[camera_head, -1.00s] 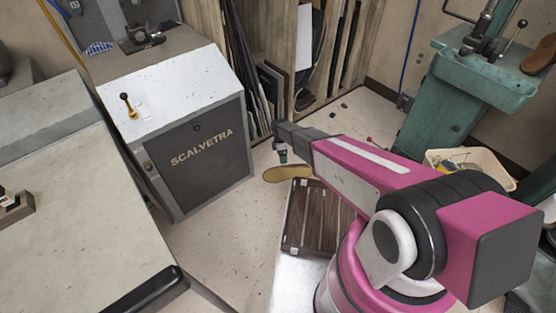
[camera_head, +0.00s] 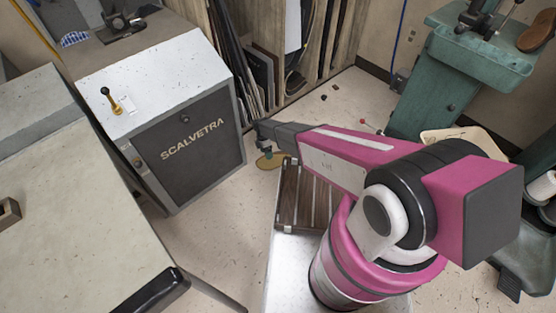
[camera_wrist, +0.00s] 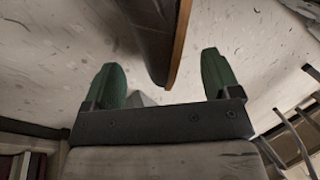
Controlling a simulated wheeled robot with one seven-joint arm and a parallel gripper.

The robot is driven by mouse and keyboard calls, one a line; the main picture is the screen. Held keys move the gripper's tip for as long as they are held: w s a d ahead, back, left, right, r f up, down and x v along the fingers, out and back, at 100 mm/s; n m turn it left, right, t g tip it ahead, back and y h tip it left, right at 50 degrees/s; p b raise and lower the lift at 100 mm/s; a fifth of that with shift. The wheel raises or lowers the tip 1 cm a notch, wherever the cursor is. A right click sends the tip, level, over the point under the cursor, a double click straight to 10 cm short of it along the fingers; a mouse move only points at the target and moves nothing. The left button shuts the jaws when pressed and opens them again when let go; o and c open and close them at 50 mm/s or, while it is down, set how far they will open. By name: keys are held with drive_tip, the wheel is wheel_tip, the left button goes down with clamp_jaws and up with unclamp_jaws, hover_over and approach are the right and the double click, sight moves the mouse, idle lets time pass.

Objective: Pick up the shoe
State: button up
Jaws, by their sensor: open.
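The shoe shows in the wrist view as a dark body with a tan sole edge (camera_wrist: 155,35), coming in from the top and ending between my fingertips. In the head view its tan sole (camera_head: 270,163) lies on the floor beside the grey cabinet, partly hidden by my gripper. My gripper (camera_head: 265,148) is low over it. In the wrist view my gripper (camera_wrist: 162,68) is open, with green fingers on either side of the shoe's tip and a visible gap on both sides. I cannot tell how high the fingers are above the floor.
The SCALVETRA cabinet (camera_head: 190,150) stands close left of the shoe. Upright boards (camera_head: 262,70) lean behind it. A green machine (camera_head: 440,90) with a brown shoe (camera_head: 538,35) stands at the right. A pale workbench (camera_head: 80,210) fills the left.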

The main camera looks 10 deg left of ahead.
drive_tip(key=x, duration=0.4)
drive_tip(key=c, duration=1.2)
